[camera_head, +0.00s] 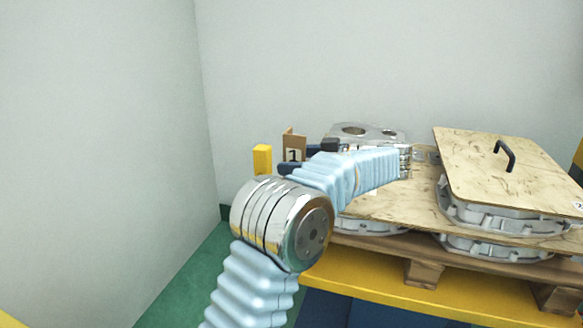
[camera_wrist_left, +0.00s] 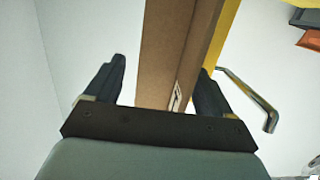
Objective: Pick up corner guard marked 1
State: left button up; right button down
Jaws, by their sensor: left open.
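The corner guard marked 1 (camera_head: 293,143) is a brown cardboard angle piece with a white label, standing upright at the back left of the pallet. My left gripper (camera_head: 306,157) is in front of it, its arm hiding part of the pallet behind. In the left wrist view, the guard (camera_wrist_left: 172,50) stands between the two dark fingers of my left gripper (camera_wrist_left: 161,72). The gripper is open, with a clear gap at the left finger; the right finger is close to the guard, and I cannot tell if it touches. My right gripper is not in view.
A yellow post (camera_head: 262,158) stands just left of the guard. Metal castings (camera_head: 365,133) and a plywood sheet with a black handle (camera_head: 505,155) lie on the wooden pallet (camera_head: 425,272), above a yellow platform edge (camera_head: 400,290). Pale walls close in the left and back.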

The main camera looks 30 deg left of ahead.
pick_arm(q)
jog(key=c, duration=1.1)
